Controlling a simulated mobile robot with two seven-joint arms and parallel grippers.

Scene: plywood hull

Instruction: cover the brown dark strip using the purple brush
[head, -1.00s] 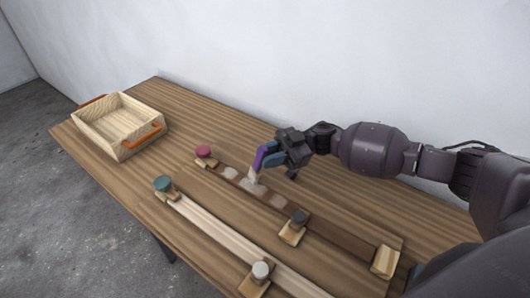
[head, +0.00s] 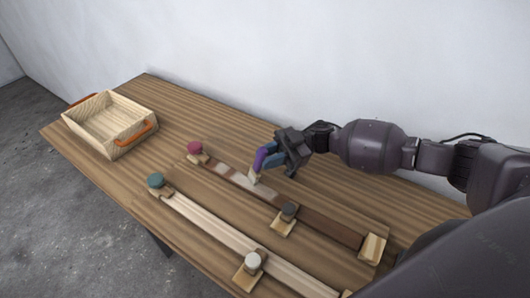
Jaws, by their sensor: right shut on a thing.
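The brown dark strip (head: 330,229) lies on the table, held by a clamp with a pink knob at its far left end and a clamp with a dark grey knob near its middle. Pale patches (head: 230,174) show on its left part. My right gripper (head: 270,155) is shut on the purple brush (head: 261,158). The brush's pale bristles (head: 255,175) point down at the strip, between the pink and grey knobs; they appear to touch it. My left gripper is not in view.
A lighter strip (head: 215,227) lies parallel in front, under clamps with a teal knob (head: 156,180) and a whitish knob (head: 253,260). A wooden box (head: 110,125) with orange handles stands at the table's left end. A wall runs behind the table.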

